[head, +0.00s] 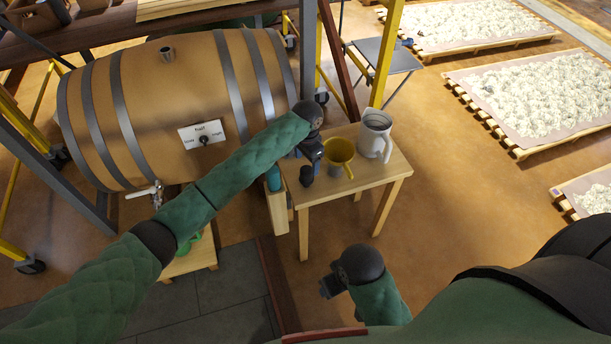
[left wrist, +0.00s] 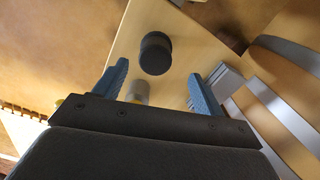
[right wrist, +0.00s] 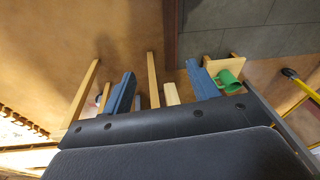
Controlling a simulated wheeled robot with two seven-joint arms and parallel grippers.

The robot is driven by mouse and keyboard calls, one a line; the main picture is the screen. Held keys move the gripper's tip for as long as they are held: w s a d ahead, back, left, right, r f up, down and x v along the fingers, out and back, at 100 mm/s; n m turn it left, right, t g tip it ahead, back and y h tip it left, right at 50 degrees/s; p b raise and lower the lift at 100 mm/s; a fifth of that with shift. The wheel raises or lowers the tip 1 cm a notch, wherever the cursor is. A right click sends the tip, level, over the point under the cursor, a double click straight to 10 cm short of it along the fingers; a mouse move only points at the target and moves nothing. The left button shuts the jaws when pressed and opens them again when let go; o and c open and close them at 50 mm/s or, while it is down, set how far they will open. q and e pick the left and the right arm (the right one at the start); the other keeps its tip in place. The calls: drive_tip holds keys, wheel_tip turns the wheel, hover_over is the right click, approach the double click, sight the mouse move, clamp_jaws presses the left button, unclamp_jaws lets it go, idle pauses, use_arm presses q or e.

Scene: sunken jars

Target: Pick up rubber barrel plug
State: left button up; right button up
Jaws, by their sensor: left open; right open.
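The rubber barrel plug (head: 307,174) is a small dark cylinder on the wooden side table, near its left edge. In the left wrist view the plug (left wrist: 155,53) stands just ahead of the fingertips, between their lines, with bare tabletop around it. My left gripper (head: 311,152) is open and empty, pointing down at the table just behind the plug. Its two blue fingers (left wrist: 159,71) are spread wide. My right gripper (head: 331,286) is open and empty, low in front of the table; its fingers (right wrist: 160,69) are spread over floor.
A large banded barrel (head: 160,110) lies on a rack at left.

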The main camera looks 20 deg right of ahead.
sight(307, 169)
use_arm(q)
drive_tip(key=shift+f, duration=0.65)
drive_tip(key=shift+s+f+p, duration=0.1)
drive_tip(key=shift+f+p, duration=0.2)
drive_tip(key=f, duration=0.1)
drive_tip(key=f+p, duration=0.1)
drive_tip(key=f, duration=0.1)
drive_tip(key=shift+s+a+f, duration=0.1)
drive_tip(key=shift+s+f, duration=0.05)
drive_tip(key=shift+s, duration=0.2)
drive_tip(key=shift+f, duration=0.55)
drive_tip(key=c, duration=1.1)
use_arm(e)
wheel_tip(307, 169, down, 8)
drive_tip(key=w, duration=0.1)
drive_tip(key=shift+w+f, duration=0.25)
drive_tip(key=shift+w, duration=0.15)
